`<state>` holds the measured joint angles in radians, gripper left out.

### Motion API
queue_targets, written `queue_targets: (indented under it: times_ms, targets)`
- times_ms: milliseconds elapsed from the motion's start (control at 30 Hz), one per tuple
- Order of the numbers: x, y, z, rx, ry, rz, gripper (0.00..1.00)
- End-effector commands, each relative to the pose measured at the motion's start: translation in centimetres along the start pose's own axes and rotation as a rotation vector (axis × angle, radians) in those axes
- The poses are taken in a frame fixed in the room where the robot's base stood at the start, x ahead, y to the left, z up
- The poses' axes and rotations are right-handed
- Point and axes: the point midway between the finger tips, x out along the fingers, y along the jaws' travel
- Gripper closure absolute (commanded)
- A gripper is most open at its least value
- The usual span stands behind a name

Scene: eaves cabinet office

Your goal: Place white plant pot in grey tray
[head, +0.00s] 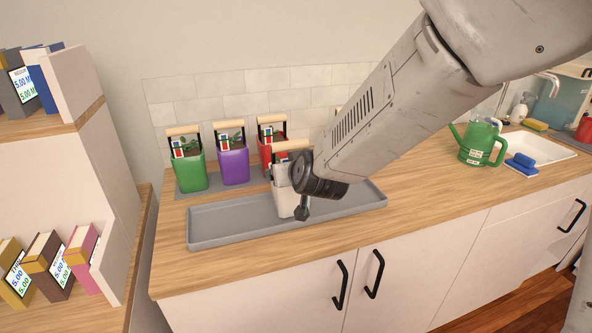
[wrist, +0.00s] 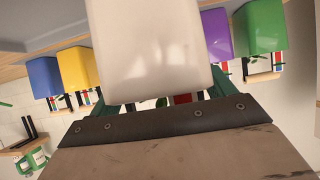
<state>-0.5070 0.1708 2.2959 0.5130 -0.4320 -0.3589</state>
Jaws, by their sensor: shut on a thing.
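The white plant pot (head: 285,199) with a wooden handle is upright over the middle of the grey tray (head: 215,238). I cannot tell whether its base touches the tray floor. My gripper (head: 299,172) is at the pot's right side, shut on it, and my arm hides part of the pot. In the wrist view the white pot (wrist: 150,50) fills the upper middle, close in front of my gripper (wrist: 165,118). The long, shallow tray lies on the wooden counter, and its right part is partly behind my gripper.
Green (head: 189,172), purple (head: 233,167) and red (head: 268,154) pots stand on a grey mat behind the tray. The wrist view also shows yellow (wrist: 78,68) and blue (wrist: 43,76) pots. A green watering can (head: 480,143) stands at right. Bookshelves (head: 75,160) are at left.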

Motion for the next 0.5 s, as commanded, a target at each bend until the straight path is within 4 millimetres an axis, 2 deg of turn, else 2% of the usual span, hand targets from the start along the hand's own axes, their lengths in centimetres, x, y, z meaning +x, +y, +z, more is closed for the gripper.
queue_targets:
  times_ms: [67,400,433,500]
  targets:
    - [0.25,-0.52,0.37,-0.004,0.003,-0.006,0.63]
    - [0.38,-0.67,0.64,-0.004,0.002,-0.008,0.63]
    - [0.38,-0.67,0.75,-0.004,0.000,-0.008,0.13]
    - [0.36,-0.66,0.73,-0.004,0.000,-0.008,0.00]
